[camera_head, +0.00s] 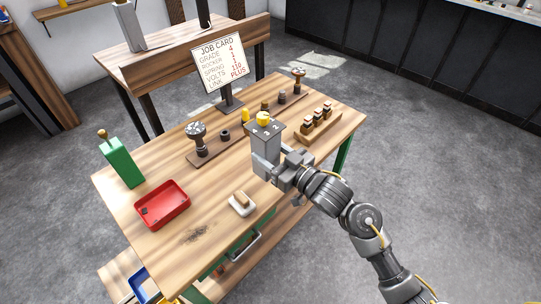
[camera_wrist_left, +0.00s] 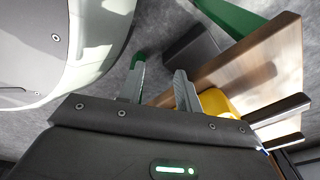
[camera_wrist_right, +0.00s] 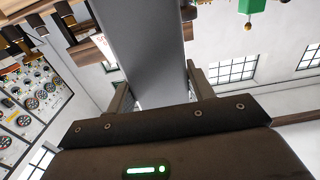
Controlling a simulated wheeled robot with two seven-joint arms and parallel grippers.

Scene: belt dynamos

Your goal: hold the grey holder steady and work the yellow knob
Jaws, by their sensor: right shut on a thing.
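The grey holder (camera_head: 265,146) is an upright grey block on the wooden table, with numbers on its top plate. The yellow knob (camera_head: 263,118) sits on that top. My right gripper (camera_head: 278,170) is shut on the holder's right side. In the right wrist view the grey holder (camera_wrist_right: 147,45) fills the space between my right fingers (camera_wrist_right: 158,90), and the knob is out of sight. My left gripper is outside the head view. In the left wrist view my left fingers (camera_wrist_left: 158,90) are apart with nothing between them, below table height or beside it.
A yellow piece (camera_head: 245,115) stands behind the holder.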

